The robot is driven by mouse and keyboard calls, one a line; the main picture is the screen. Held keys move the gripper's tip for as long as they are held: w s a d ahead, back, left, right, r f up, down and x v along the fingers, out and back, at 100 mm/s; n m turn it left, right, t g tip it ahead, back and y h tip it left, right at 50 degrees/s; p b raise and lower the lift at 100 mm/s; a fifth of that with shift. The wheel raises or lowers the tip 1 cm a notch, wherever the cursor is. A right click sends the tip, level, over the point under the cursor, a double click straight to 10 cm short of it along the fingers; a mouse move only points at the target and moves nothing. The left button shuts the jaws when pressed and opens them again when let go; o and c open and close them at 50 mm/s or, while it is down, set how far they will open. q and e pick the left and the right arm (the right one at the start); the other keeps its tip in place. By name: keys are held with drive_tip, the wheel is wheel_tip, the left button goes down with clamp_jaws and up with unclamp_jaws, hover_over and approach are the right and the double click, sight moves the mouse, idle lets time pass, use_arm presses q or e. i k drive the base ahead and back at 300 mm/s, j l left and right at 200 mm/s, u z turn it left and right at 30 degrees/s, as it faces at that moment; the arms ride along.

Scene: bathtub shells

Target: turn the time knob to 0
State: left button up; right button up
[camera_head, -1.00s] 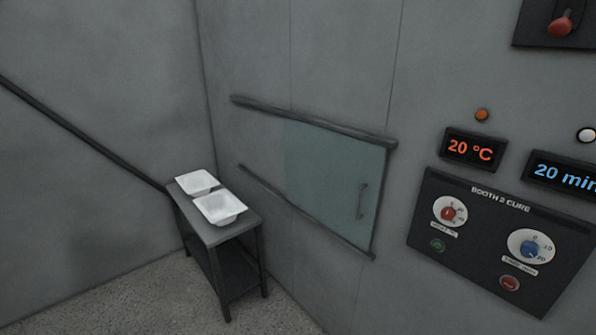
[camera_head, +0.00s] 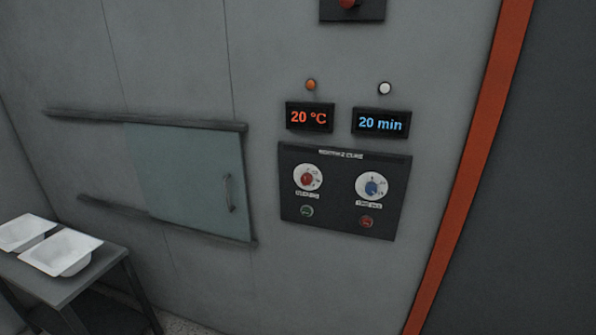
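The time knob (camera_head: 372,188) is blue on a white round dial, at the right of the dark control panel (camera_head: 335,222) on the grey wall. The blue time display (camera_head: 381,123) above it reads 20 min. The knob's exact pointer direction is too small to tell. A red temperature knob (camera_head: 307,179) on its own white dial sits to the left, under an orange display (camera_head: 309,117) reading 20 °C. Neither of my grippers is in view.
A green button (camera_head: 307,211) and a red button (camera_head: 367,222) sit below the knobs. A sliding glass door (camera_head: 185,178) is left of the panel. A table (camera_head: 62,287) with white shells (camera_head: 62,251) stands at lower left. An orange post (camera_head: 470,165) rises at right.

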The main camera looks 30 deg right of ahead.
sight(371, 188)
drive_tip(key=z, duration=1.5)
